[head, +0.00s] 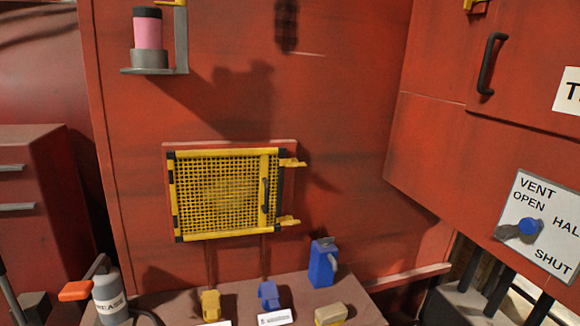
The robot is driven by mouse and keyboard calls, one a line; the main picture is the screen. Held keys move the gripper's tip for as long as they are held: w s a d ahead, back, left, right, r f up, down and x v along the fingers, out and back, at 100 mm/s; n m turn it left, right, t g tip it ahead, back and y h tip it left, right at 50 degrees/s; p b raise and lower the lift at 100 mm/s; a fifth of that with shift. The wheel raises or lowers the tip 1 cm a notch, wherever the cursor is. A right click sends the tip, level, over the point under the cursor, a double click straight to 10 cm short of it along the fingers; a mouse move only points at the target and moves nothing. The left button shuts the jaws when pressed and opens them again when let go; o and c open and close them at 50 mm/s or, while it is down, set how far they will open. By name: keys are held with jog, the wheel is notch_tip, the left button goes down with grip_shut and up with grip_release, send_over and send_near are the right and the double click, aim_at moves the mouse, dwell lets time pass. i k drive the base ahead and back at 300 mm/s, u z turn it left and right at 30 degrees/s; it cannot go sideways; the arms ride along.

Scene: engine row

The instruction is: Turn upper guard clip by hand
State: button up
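The yellow mesh guard (215,192) is closed over an opening in the red wall, with black and yellow striped edges. The upper guard clip (292,162) is a small yellow tab at the guard's top right corner, pointing right. The lower guard clip (288,221) is a similar yellow tab at the bottom right, also pointing right. A dark handle (265,194) stands upright on the guard's right side. My gripper is not in view.
A ledge (240,292) below the guard holds a yellow item (211,305), a blue item (269,294), a blue can (323,262) and a tan block (330,315). A grease canister (109,296) stands left. A vent dial (529,228) is at right. Space before the guard looks clear.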

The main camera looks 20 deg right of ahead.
aim_at(292, 162)
jog(key=z, duration=0.05)
jog(key=k, duration=1)
jog(key=z, duration=1.15)
jog(key=i, duration=1.7)
jog(key=u, duration=1.2)
